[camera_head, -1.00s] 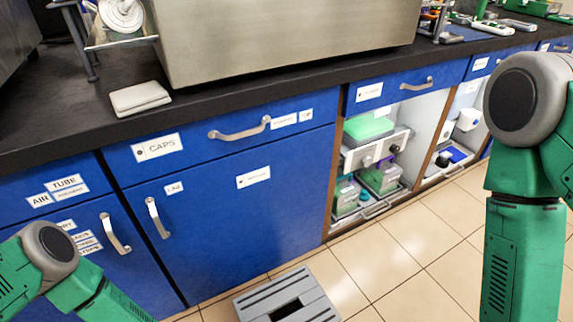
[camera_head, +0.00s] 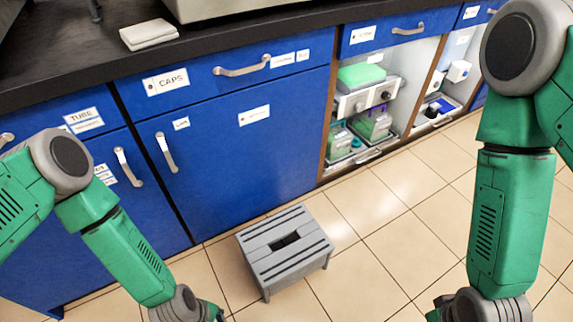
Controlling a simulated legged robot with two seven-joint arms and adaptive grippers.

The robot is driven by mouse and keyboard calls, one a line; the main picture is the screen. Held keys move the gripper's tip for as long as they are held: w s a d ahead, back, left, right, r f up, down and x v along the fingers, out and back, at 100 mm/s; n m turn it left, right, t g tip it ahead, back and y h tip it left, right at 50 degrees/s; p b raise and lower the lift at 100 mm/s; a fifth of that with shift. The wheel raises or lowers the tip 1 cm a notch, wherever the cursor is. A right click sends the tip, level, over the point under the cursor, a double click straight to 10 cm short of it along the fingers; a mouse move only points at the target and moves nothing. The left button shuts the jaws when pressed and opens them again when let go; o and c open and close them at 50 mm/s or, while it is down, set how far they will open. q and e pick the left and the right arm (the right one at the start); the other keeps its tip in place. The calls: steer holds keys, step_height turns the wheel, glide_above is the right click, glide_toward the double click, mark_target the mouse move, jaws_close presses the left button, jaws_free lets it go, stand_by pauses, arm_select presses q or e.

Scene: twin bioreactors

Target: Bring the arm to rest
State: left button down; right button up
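My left arm (camera_head: 125,255) comes in from the left edge and reaches down to the bottom edge, in front of the blue cabinets. My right arm (camera_head: 512,200) hangs down along the right side of the view, over the tiled floor. Both arms are green with grey joints. Neither gripper shows; both lie below the bottom edge of the picture. I cannot see whether they hold anything.
Blue cabinets (camera_head: 255,150) under a black countertop (camera_head: 75,60) stand ahead. A grey step stool (camera_head: 284,246) stands on the floor between my arms. An open shelf bay (camera_head: 400,85) holds boxes and equipment. A folded white cloth (camera_head: 148,34) lies on the counter. Tiled floor (camera_head: 375,262) is clear right of the stool.

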arm_select(q)
steer(key=s+a+r+m+y, duration=0.1)
steer(key=s+a+r+m, duration=0.3)
steer(key=r+m, duration=0.45)
steer(key=s+a+r+m+y, duration=0.1)
steer(key=a+r+m+y, duration=0.1)
steer(key=a+r+m, duration=0.6)
step_height(320, 180, up, 13)
steer(key=d+p, duration=0.1)
steer(key=p, duration=1.1)
steer(key=shift+d+r+n, duration=0.2)
steer(key=shift+d+n, duration=0.2)
steer(key=shift+n, duration=0.05)
steer(key=shift+s+f, duration=0.1)
